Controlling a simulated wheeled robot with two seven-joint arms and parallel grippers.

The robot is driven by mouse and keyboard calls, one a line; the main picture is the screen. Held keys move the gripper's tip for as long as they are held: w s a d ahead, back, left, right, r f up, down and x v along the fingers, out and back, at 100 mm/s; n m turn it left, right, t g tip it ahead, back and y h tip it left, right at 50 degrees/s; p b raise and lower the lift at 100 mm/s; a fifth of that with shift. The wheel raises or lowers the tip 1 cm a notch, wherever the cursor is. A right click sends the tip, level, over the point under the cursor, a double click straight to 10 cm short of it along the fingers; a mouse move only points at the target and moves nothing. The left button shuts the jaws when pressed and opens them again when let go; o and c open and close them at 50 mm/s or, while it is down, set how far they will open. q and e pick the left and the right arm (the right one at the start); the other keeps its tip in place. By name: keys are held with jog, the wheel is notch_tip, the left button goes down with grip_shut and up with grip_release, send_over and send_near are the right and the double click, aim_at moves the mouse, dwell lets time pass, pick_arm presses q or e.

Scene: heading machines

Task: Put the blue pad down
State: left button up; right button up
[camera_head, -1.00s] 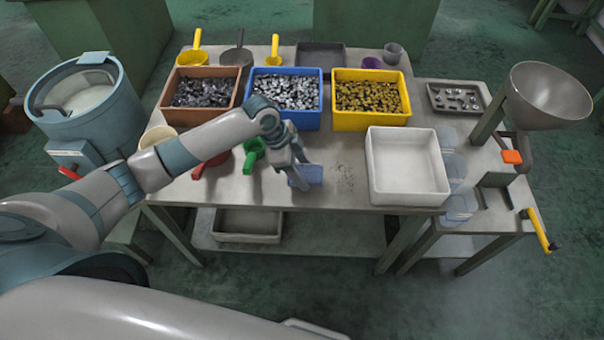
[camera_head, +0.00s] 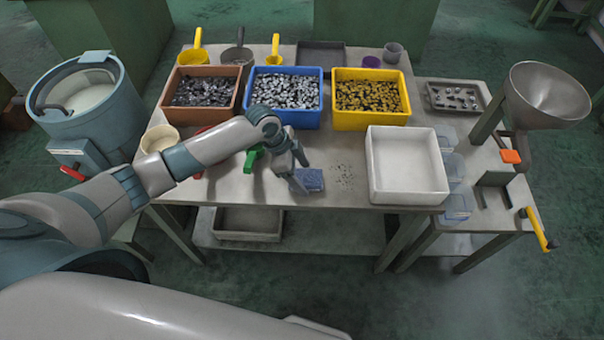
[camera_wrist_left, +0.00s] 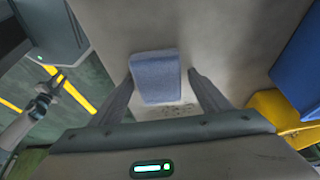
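The blue pad (camera_head: 309,179) lies flat on the grey table (camera_head: 235,188) near its front edge. It also shows in the left wrist view (camera_wrist_left: 155,77). My left gripper (camera_head: 300,178) is over the pad, with fingers reaching down on either side. In the left wrist view my left gripper (camera_wrist_left: 160,76) is open, with a narrow gap between each finger and the pad.
Dark specks (camera_head: 345,177) lie just right of the pad. A white tray (camera_head: 378,185) stands further right. Brown (camera_head: 168,108), blue (camera_head: 285,120) and yellow (camera_head: 370,122) bins of small parts stand behind. A green scoop (camera_head: 253,158) lies left of the gripper.

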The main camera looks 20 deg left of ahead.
pick_arm(q)
jog(key=shift+s+d+f, duration=0.1)
jog(key=shift+s+f, duration=0.15)
jog(key=shift+s, duration=0.05)
pick_arm(e)
jog(key=shift+a, duration=0.3)
pick_arm(q)
jog(key=shift+r, duration=0.45)
jog(key=w+b+v, duration=0.1)
jog(key=b+v, duration=0.1)
jog(key=v, duration=0.9)
jog(key=shift+s+r, duration=0.3)
jog(key=shift+r, duration=0.15)
pick_arm(e)
jog(key=shift+d+f, duration=0.15)
jog(key=shift+f, duration=0.45)
jog(key=shift+d+f, duration=0.15)
jog(key=shift+f, duration=0.45)
jog(key=shift+a, duration=0.2)
pick_arm(q)
jog(key=shift+f, duration=0.1)
